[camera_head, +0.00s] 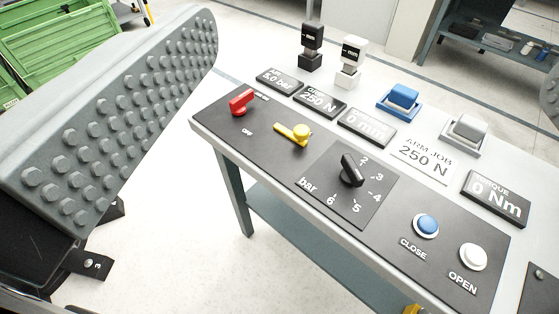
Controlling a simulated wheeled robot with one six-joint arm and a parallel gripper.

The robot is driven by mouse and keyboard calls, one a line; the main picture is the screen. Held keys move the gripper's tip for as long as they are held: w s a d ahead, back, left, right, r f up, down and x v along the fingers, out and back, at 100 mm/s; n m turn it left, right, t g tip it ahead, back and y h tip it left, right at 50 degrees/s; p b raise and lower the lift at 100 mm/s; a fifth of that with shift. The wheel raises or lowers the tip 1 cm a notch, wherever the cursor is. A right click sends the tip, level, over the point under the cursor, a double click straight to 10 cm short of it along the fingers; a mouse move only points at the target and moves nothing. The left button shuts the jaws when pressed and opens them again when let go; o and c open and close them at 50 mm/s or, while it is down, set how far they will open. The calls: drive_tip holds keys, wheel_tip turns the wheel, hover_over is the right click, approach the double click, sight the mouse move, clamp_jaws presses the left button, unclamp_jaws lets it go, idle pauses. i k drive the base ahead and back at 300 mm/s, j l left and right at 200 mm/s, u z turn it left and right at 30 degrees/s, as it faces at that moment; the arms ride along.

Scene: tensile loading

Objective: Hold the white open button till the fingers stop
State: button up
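The white OPEN button (473,257) sits at the lower right of the dark sloping control panel (270,150), with the word OPEN printed below it. The blue CLOSE button (426,225) is just up and left of it. A large grey studded pad (125,110) fills the left side, close to the camera; it looks like one finger of my gripper. Its studded face is bare, and it is well apart from the buttons. Nothing touches the white button.
The panel also carries a red handle (241,101), a yellow lever (295,133) and a black bar dial (351,171). Several display plates, a blue rocker (402,98) and a grey rocker (466,131) line the back. Green crates (60,40) stand far left. Floor left of the bench is clear.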

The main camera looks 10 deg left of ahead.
sight(474, 255)
drive_tip(key=z, duration=0.95)
